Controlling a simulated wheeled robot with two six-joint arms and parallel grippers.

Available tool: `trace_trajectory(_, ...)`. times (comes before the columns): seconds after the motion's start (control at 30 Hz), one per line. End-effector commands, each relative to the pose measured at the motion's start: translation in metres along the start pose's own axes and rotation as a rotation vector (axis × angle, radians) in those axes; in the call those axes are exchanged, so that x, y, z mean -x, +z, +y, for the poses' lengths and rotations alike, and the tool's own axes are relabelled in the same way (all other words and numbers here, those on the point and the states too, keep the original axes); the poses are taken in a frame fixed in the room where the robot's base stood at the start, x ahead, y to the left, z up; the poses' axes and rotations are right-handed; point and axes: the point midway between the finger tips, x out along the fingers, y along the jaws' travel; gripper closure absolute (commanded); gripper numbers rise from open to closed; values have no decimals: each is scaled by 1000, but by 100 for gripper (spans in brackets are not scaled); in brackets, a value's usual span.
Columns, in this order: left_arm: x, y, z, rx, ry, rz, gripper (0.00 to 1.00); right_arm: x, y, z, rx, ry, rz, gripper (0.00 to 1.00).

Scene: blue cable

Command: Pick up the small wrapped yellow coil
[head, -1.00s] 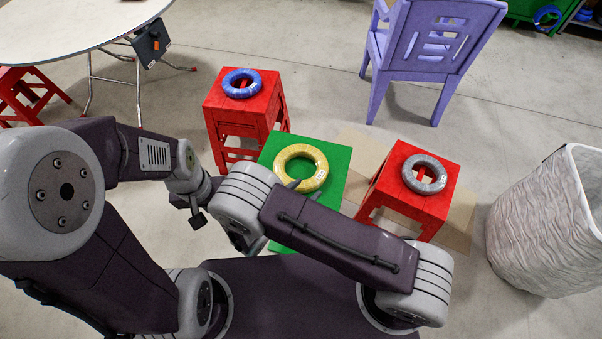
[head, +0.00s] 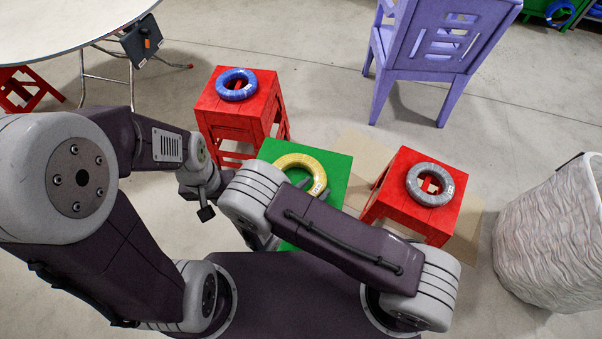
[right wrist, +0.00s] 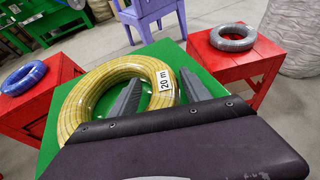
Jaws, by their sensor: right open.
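The wrapped yellow coil (head: 304,159) lies flat on a green stool (head: 335,170), partly hidden by my right arm in the head view. In the right wrist view the coil (right wrist: 85,90) shows a white "20 m" label on its right side. My right gripper (right wrist: 162,76) is open at the coil. One finger shows over the coil's hole and the other beyond its right outer edge, with the labelled section between them. I cannot tell whether the fingers touch it. My left gripper (head: 205,212) is small and dark at the left; its jaws are unclear.
A blue coil (head: 236,84) lies on a red stool (head: 234,112) at the back left. A grey coil (head: 430,184) lies on another red stool (head: 408,208) at the right.

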Motion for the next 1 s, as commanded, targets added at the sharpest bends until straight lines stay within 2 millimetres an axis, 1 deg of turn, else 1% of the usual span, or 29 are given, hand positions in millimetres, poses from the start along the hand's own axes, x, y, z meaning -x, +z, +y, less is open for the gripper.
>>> trace_trajectory(0.07,1,0,0,0,0,0,100,1,1,0,0,1,0,45)
trace_trajectory(0.1,1,0,0,0,0,0,100,1,1,0,0,1,0,50)
trace_trajectory(0.17,1,0,0,0,0,0,100,1,1,0,0,1,0,67)
trace_trajectory(0.2,1,0,0,0,0,0,100,1,1,0,0,1,0,78)
trace_trajectory(0.27,1,0,0,0,0,0,100,1,1,0,0,0,1,95)
trace_trajectory(0.3,1,0,0,0,0,0,100,1,1,0,0,0,1,100)
trace_trajectory(1.0,0,0,0,0,0,0,100,0,-3,0,5,2,6,100)
